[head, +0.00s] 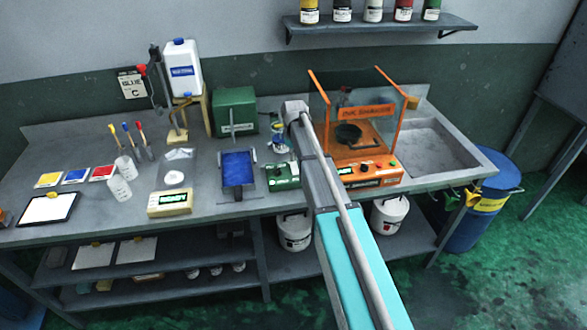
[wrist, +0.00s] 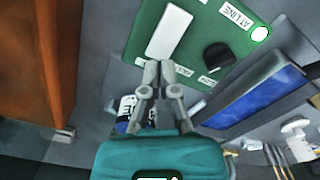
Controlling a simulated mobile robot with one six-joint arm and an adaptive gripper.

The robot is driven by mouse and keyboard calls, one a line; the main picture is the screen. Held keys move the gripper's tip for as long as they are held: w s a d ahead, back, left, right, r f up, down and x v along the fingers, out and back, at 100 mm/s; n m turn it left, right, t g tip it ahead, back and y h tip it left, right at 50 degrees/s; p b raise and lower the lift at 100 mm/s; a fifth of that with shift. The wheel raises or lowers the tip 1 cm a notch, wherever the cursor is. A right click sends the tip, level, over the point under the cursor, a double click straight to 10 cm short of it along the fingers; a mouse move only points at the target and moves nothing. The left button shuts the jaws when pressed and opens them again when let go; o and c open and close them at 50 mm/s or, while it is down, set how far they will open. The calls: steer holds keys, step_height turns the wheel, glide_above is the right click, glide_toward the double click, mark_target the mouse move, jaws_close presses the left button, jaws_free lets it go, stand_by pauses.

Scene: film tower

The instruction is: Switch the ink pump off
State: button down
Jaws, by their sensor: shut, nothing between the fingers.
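A small green box with a control panel (head: 283,177) sits near the bench's front edge, just right of the blue tray. I take it for the ink pump, though no such name is readable. In the wrist view its green panel (wrist: 185,45) carries a black knob (wrist: 217,57), a pale lit round light (wrist: 261,34), a blank white plate and an "AT LINE" label. Small labels by the knob are too blurred to read. My gripper (wrist: 151,67) is shut and empty, its tips over the panel's edge, left of the knob. Contact cannot be told. The head view does not show the fingers clearly.
The blue tray (head: 238,168) lies beside the green box. An orange-framed enclosure (head: 372,175) stands to the right, before the sink (head: 441,150). A larger green box (head: 234,112) stands behind. A labelled jar (wrist: 127,108) is close to my fingers in the wrist view.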

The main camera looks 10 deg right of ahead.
mark_target(294, 165)
steer(key=shift+f+b, duration=1.35)
steer(key=shift+f, duration=0.05)
stand_by(1.2)
steer(key=shift+r, duration=0.15)
steer(key=shift+r+p, duration=3.4)
steer(key=shift+p, duration=0.2)
steer(key=s+m, duration=0.6)
steer(key=s, duration=2.3)
